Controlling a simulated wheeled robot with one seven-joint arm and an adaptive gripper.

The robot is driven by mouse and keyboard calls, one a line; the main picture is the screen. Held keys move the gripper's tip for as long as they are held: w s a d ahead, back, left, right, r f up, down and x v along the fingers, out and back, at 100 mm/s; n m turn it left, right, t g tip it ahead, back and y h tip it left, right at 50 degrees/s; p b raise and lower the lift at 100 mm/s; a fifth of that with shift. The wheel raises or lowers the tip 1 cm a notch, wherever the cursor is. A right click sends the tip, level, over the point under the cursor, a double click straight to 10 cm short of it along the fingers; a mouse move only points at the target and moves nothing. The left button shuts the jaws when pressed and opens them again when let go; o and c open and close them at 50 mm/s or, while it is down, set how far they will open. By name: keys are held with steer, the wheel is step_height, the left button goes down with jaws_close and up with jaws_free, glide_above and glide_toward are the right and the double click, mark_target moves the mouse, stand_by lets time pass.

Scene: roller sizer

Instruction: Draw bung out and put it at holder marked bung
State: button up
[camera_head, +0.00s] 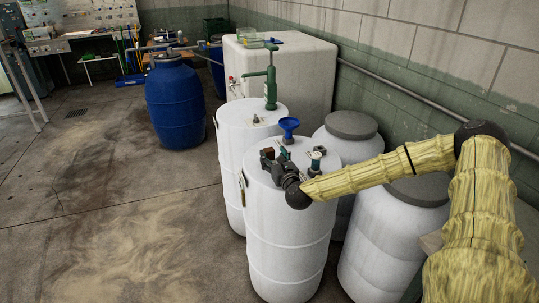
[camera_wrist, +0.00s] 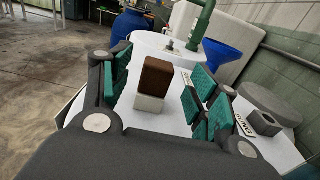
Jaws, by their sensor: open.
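The bung, a brown block on a pale square base (camera_wrist: 155,78), stands upright on the white drum top, between my finger pads in the wrist view. Its brown top (camera_head: 268,152) also shows in the head view. My gripper (camera_wrist: 159,88) is open around it, with a visible gap to the teal pads on both sides. In the head view my gripper (camera_head: 278,168) is low over the front white drum (camera_head: 290,235). In the wrist view a plate marked BUNG (camera_wrist: 243,122) lies at the right, next to a dark grey holder (camera_wrist: 264,123) with a square hole.
A blue funnel (camera_head: 289,126) stands at the drum's far side. A green hand pump (camera_head: 270,80) rises from the white drum behind. A small upright fitting (camera_head: 316,158) is right of my gripper. Grey-lidded drums (camera_head: 351,125) stand close on the right. Open floor lies left.

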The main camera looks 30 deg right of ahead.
mark_target(269, 148)
steer(key=p+x, duration=0.1)
steer(key=x, duration=0.3)
steer(key=shift+a+r+p, duration=0.1)
steer(key=shift+p, duration=0.3)
steer(key=shift+w+d, duration=0.2)
steer(key=shift+w, duration=0.3)
steer(key=shift+c, duration=0.2)
steer(key=c, duration=1.1)
steer(key=shift+r, duration=0.65)
steer(key=shift+r+b, duration=0.65)
steer(key=shift+r, duration=0.25)
steer(key=s+a+b, duration=0.1)
steer(key=s+a, duration=0.1)
steer(key=s, duration=0.2)
steer(key=s+a+r+b, duration=0.1)
steer(key=s+a, duration=0.2)
steer(key=s, duration=0.2)
steer(key=s+a+b, duration=0.1)
steer(key=s+a, duration=0.1)
steer(key=s, duration=0.3)
steer(key=shift+s+a+r, duration=0.1)
steer(key=shift+a+r, duration=0.2)
steer(key=shift+r, duration=0.1)
